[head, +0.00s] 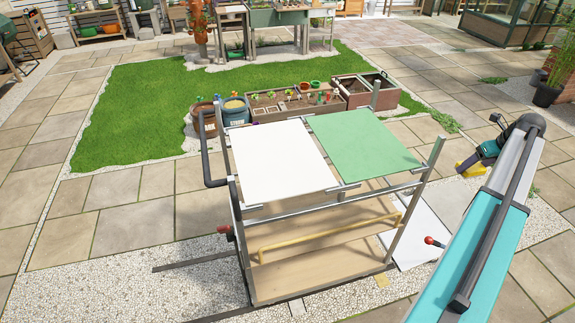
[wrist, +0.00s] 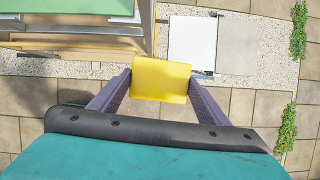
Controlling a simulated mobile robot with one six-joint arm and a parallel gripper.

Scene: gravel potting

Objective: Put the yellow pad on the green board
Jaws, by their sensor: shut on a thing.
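The yellow pad (wrist: 161,80) is between the two purple fingers of my gripper (wrist: 160,88) in the wrist view, and the gripper is shut on it. In the head view the yellow pad (head: 468,164) shows at the tip of my gripper (head: 481,157), to the right of the cart and apart from it. The green board (head: 362,145) lies flat as the right half of the cart's top, and nothing lies on it. Its edge also shows at the top left of the wrist view (wrist: 65,6).
A white board (head: 280,160) forms the left half of the cart's top. The cart has metal posts, a lower wooden shelf (head: 320,263) and a yellow rail. A white panel (wrist: 191,45) and a grey one lie on the gravel beside it. Paving surrounds the cart.

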